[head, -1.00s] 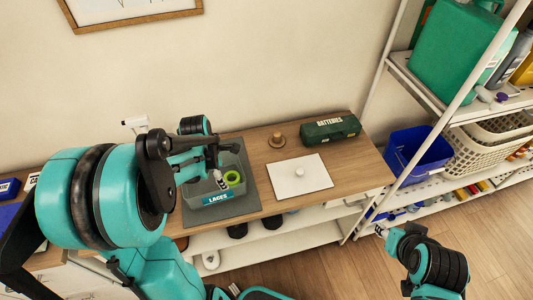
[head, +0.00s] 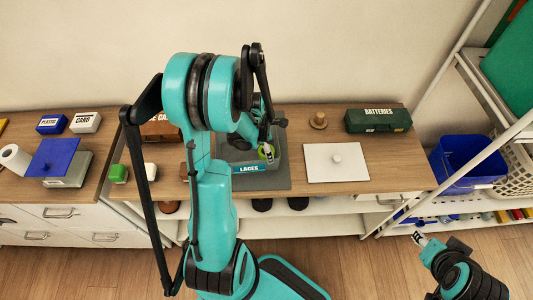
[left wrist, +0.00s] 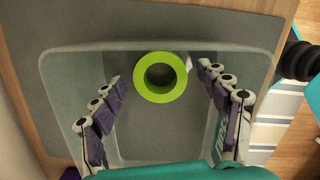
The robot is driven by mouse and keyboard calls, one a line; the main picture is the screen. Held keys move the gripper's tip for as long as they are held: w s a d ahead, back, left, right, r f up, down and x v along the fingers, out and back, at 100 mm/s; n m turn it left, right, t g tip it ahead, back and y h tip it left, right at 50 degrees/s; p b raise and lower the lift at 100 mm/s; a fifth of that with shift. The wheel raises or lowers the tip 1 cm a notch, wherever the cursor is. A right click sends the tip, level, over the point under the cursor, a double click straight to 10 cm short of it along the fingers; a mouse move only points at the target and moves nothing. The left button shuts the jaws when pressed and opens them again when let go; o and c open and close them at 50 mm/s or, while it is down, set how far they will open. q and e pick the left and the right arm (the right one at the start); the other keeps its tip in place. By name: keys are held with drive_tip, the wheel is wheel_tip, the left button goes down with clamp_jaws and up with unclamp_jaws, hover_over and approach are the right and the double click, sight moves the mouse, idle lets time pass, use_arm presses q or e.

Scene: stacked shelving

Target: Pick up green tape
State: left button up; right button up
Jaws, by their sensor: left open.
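A white lid with a knob (head: 337,175) and a green BATTERIES box (head: 378,120) are right of the tray. A wooden knob piece (head: 318,121) stands behind. A blue bin (head: 466,160) is on the right shelving. Blue and white boxes are at left.

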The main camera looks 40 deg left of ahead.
use_arm(q)
drive_tip(key=c, duration=1.1)
drive_tip(key=shift+c, duration=0.2)
drive_tip(key=shift+r, duration=0.1)
